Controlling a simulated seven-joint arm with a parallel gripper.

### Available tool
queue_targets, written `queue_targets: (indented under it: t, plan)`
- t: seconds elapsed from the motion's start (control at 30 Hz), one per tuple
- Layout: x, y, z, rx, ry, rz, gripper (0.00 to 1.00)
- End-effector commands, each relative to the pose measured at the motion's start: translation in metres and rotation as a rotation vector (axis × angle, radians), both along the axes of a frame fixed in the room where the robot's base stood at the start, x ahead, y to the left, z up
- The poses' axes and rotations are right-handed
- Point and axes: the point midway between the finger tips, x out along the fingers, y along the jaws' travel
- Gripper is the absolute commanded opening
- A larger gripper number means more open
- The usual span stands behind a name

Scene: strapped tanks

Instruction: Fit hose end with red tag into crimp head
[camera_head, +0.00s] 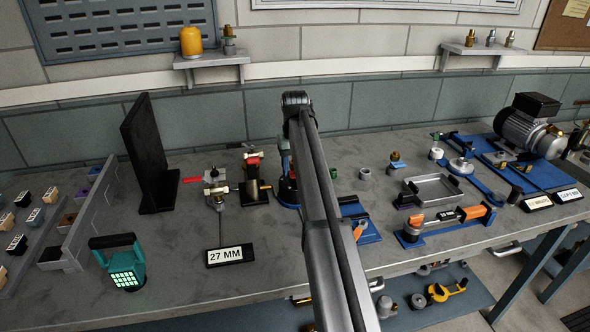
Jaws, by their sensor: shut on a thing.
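No hose end with a red tag can be made out for certain. A small upright black-and-brass device (255,186) with a red part at its top stands left of the arm. Left of it is a metal fitting (214,186) with a red handle (191,179). An orange-and-black tool (452,218) lies in a blue cradle on the right; I cannot tell which item is the crimp head.
A black upright panel (145,150), a teal lamp (122,262) and a "27 MM" sign (230,255) stand on the left. A metal tray (432,190) and a motor (527,130) are on the right.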

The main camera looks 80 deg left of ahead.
Motion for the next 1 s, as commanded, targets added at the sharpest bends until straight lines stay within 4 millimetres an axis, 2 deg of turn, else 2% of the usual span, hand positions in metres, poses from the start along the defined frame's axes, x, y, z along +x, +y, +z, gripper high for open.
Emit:
queue_targets:
  t: [0.6, 1.0]
  plan:
    - [0.000, 0.000, 0.020, 0.000, 0.000, 0.000, 0.17]
    - [0.000, 0.000, 0.021, 0.000, 0.000, 0.000, 0.17]
